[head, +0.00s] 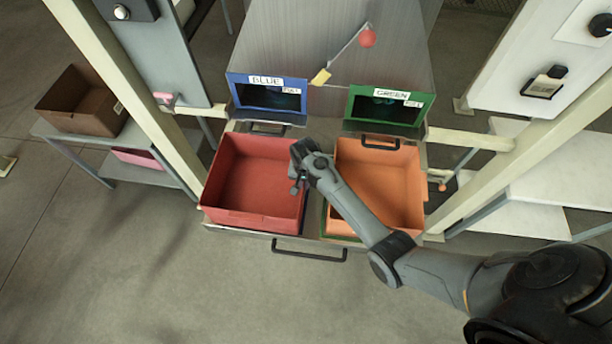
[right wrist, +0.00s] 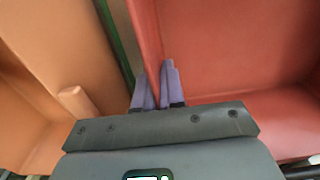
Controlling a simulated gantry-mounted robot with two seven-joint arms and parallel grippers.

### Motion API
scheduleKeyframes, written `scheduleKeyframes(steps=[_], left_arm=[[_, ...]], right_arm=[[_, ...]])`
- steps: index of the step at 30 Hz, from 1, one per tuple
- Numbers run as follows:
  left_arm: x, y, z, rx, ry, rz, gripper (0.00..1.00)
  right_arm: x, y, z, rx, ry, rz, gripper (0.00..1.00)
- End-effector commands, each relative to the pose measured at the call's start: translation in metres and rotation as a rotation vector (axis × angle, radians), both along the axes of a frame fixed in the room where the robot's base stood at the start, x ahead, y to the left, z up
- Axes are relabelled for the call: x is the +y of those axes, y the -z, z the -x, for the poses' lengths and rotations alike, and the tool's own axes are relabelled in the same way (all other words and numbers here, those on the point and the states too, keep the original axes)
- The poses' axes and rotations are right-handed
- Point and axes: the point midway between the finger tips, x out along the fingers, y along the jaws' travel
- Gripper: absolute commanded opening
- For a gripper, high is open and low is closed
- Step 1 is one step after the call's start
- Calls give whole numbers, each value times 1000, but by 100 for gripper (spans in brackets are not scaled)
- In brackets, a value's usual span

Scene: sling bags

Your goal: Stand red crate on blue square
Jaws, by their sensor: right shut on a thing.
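The red crate (head: 252,178) stands upright and empty at the left side of the metal station, below the blue-framed screen marked BLUE (head: 267,95). The blue square itself does not show; the crate covers that place. My right gripper (head: 296,184) is at the crate's right wall. In the right wrist view its purple-grey fingers (right wrist: 157,88) are shut on the wall of the red crate (right wrist: 230,50). My left gripper is not in view.
An orange crate (head: 378,185) stands close to the right, on a green square (head: 337,236) whose edge shows, below the green-framed screen (head: 389,108). A black handle (head: 309,252) is at the station's front. A brown box (head: 84,102) sits on a side table at left.

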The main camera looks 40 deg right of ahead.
Motion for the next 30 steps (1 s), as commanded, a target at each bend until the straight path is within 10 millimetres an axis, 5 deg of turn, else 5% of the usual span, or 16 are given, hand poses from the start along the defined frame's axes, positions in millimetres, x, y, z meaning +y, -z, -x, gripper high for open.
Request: scheduleKeyframes(steps=[11, 27, 30], left_arm=[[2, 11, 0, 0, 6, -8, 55], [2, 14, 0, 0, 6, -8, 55], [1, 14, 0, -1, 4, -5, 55]], right_arm=[[-28, -1, -27, -3, 0, 0, 0], [-27, 13, -25, -1, -2, -1, 0], [-27, 14, -24, 1, -2, -1, 21]])
